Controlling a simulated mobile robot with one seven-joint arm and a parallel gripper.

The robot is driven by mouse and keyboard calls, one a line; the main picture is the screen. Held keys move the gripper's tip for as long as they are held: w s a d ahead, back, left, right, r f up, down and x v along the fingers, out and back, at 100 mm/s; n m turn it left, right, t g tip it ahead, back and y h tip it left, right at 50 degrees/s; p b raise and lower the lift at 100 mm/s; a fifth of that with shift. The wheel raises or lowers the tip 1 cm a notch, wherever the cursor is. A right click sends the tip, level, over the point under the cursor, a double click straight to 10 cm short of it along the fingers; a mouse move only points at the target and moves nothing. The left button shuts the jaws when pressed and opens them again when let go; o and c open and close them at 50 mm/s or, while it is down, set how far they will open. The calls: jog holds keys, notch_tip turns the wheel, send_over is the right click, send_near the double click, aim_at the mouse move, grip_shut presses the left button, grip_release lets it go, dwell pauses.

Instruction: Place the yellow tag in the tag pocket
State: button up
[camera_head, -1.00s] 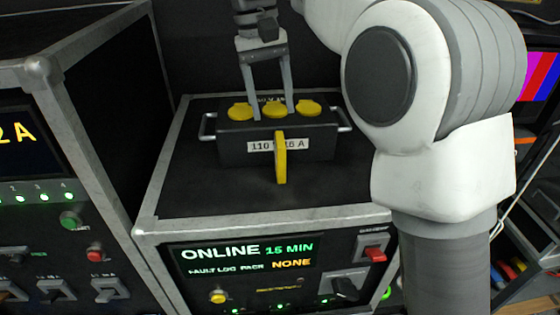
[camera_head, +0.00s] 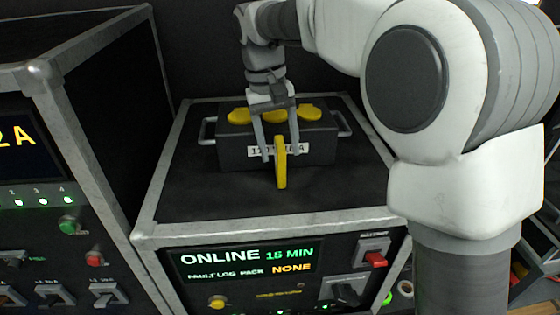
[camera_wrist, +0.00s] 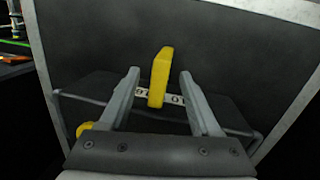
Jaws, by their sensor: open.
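The yellow tag (camera_head: 281,168) stands upright, edge-on to the head camera, in front of the dark box on the case top. My gripper (camera_head: 280,155) is open and points down, with its fingers on either side of the tag in the picture. In the wrist view the tag (camera_wrist: 160,77) shows between the open fingers (camera_wrist: 159,74), with a gap on each side. It touches neither finger there. The dark box (camera_head: 325,150) has a white label (camera_head: 256,152) on its front, partly hidden by a finger and the tag. I cannot pick out the tag pocket.
Yellow round caps (camera_head: 238,116) sit on top of the box, which has a metal handle (camera_head: 207,131) at each end. The case top (camera_head: 215,195) is clear in front. A tall rack (camera_head: 110,130) stands at left. The case front carries switches and an ONLINE display (camera_head: 245,262).

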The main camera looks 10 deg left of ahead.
grip_shut()
dwell(0.4)
